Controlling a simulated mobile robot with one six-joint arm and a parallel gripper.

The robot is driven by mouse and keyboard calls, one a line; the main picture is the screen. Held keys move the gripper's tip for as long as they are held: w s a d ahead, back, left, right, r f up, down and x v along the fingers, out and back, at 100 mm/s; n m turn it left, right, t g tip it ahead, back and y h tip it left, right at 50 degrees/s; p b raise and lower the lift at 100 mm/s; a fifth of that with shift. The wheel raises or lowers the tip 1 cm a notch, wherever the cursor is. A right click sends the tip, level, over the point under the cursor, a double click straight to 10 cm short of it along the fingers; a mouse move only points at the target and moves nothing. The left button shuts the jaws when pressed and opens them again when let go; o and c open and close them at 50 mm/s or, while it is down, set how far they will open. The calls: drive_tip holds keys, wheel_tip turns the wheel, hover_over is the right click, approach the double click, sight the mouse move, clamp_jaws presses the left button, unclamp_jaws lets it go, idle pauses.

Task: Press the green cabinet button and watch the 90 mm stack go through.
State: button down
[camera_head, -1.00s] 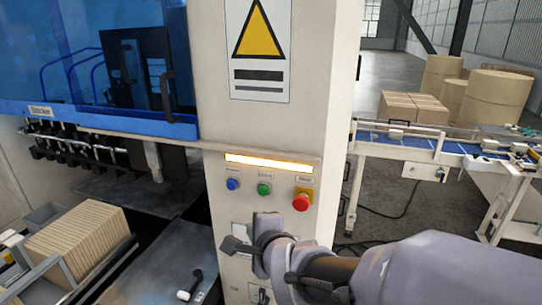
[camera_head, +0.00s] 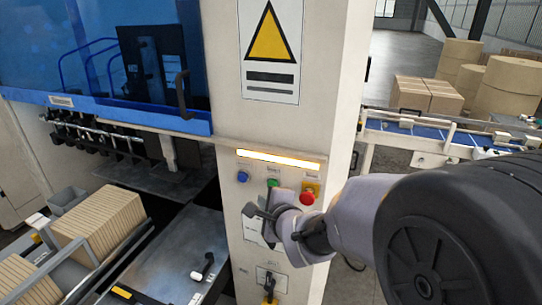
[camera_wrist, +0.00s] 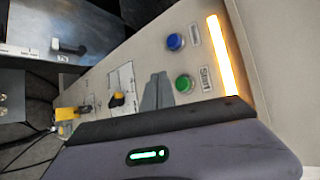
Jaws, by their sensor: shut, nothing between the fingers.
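The green button (camera_head: 273,183) sits on the cream cabinet face between a blue button (camera_head: 242,176) and a red mushroom button (camera_head: 307,198). My gripper (camera_head: 254,211) is just below the green button in the head view, shut and empty. In the wrist view, the closed grey fingertips (camera_wrist: 158,80) lie beside the green button (camera_wrist: 183,84); whether they touch the panel I cannot tell. A stack of brown sheets (camera_head: 98,226) stands on the infeed at left, partly behind a grey rail. Its height cannot be read.
A lit amber bar (camera_head: 278,159) runs above the buttons. A yellow-and-black rotary switch (camera_head: 268,284) is low on the cabinet. A blue guard (camera_head: 85,60) covers the machine at left. A conveyor (camera_head: 430,135) with cartons behind it is at right.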

drive_tip(key=shift+w+d, duration=0.3)
drive_tip(key=shift+w, duration=0.45)
drive_tip(key=shift+w+d, duration=0.25)
drive_tip(key=shift+w, duration=0.45)
idle(1.0)
drive_tip(key=shift+w+d, duration=0.15)
drive_tip(key=shift+w, duration=0.2)
drive_tip(key=shift+w+d, duration=0.15)
drive_tip(key=shift+w, duration=0.4)
idle(0.7)
drive_tip(key=shift+s, duration=0.15)
drive_tip(key=shift+s+a+b, duration=0.3)
drive_tip(key=shift+s+b, duration=0.2)
drive_tip(key=shift+s, duration=0.3)
